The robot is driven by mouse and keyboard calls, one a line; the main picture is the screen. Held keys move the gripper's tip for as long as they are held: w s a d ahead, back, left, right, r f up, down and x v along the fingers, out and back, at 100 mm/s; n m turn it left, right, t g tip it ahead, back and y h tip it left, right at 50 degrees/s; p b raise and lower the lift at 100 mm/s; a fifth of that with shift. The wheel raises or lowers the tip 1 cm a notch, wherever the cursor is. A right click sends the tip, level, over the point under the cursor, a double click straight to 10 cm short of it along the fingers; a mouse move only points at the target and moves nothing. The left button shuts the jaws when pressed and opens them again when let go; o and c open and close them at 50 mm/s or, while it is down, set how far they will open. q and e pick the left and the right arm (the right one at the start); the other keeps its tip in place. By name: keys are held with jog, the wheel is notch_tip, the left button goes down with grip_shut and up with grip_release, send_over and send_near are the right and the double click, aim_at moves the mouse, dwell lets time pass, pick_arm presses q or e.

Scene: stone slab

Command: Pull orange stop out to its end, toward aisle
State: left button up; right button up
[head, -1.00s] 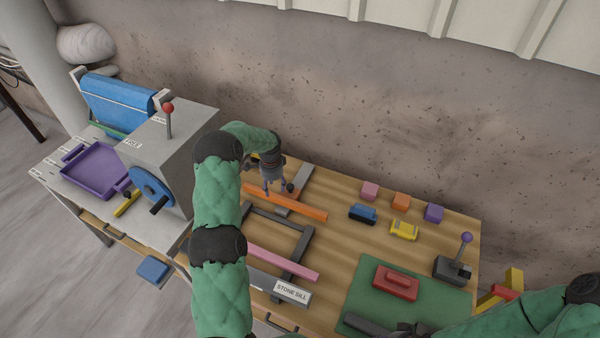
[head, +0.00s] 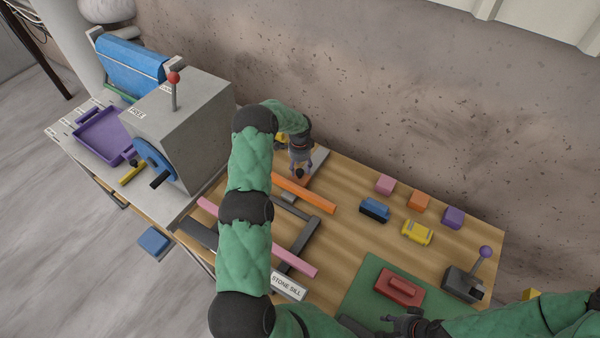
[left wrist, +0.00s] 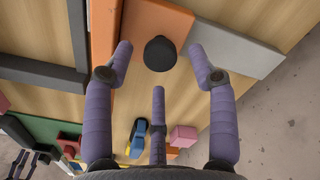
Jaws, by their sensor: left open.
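The orange stop (left wrist: 150,22) is a flat orange block with a round black knob (left wrist: 160,53), lying along a grey rail (left wrist: 238,48) in the left wrist view. In the head view the knob (head: 300,172) shows just under my left gripper (head: 301,163), which covers much of the stop. My left gripper also shows in the left wrist view (left wrist: 160,60), open, with its purple fingers spread around the knob. I cannot tell whether any finger touches it. My right gripper (head: 405,326) is low in the head view, near the green mat; its jaws are unclear.
A long orange bar (head: 308,194) lies beside the stop. A pink bar (head: 297,261) crosses the dark frame (head: 303,240) in front. A grey housing (head: 185,110) with a blue wheel stands left. Small blocks, toy cars and a green mat (head: 365,287) lie right.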

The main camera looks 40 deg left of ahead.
pick_arm(q)
jog(key=shift+f, duration=1.2)
grip_shut()
jog(key=s+d, duration=0.1)
jog(key=s, duration=1.3)
jog(key=shift+s+d, duration=0.2)
jog(key=shift+d, duration=0.1)
grip_release()
jog(key=shift+s, duration=0.1)
